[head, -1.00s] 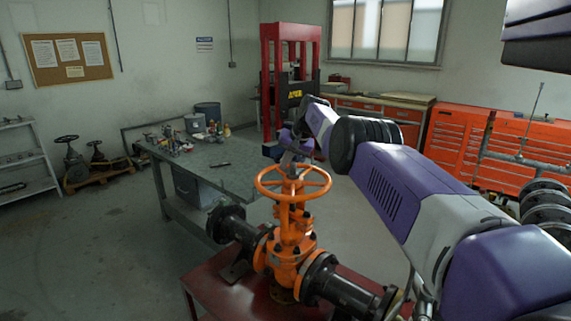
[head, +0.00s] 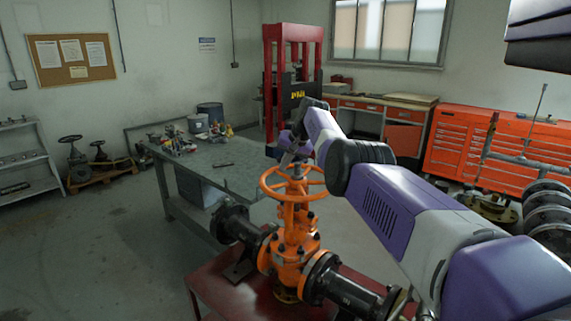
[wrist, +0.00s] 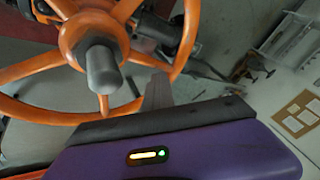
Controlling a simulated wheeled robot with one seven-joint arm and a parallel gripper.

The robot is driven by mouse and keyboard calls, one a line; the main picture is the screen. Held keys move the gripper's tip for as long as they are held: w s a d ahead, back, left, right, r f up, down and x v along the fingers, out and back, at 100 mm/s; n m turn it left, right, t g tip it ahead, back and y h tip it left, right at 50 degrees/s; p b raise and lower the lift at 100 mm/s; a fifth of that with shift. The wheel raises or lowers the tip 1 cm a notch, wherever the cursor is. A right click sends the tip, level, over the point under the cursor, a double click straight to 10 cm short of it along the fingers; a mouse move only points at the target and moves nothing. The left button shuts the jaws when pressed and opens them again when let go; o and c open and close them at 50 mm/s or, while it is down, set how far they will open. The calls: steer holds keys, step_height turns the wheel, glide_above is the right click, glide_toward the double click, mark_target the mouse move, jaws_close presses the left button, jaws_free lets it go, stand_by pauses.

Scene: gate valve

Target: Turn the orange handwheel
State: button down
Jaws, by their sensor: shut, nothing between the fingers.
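The orange handwheel (head: 273,196) sits level on top of an orange gate valve (head: 292,245) in the head view. In the wrist view the handwheel (wrist: 45,117) fills the upper left, with its spokes, hub and grey stem end (wrist: 102,68) showing. My gripper (head: 287,161) is at the far side of the wheel in the head view, partly hidden by my wrist. In the wrist view its shut fingers (wrist: 158,90) reach toward the rim, right of the stem. They hold nothing. Whether they touch the rim or a spoke, I cannot tell.
The valve's black flanged pipes (head: 345,292) rest on a red stand (head: 215,285). A grey workbench (head: 225,165) with small items stands behind to the left. A red press (head: 291,50) and orange tool cabinets (head: 460,140) stand at the back. Open floor lies at left.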

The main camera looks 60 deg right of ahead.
steer(key=shift+w+a+f, duration=0.4)
steer(key=shift+w+a, duration=0.05)
steer(key=shift+a, duration=0.3)
steer(key=shift+w+a+n+y+b, duration=0.15)
steer(key=shift+a+n+y+b, duration=0.15)
steer(key=shift+a+n+y, duration=0.4)
steer(key=shift+d, duration=0.15)
stand_by(0.7)
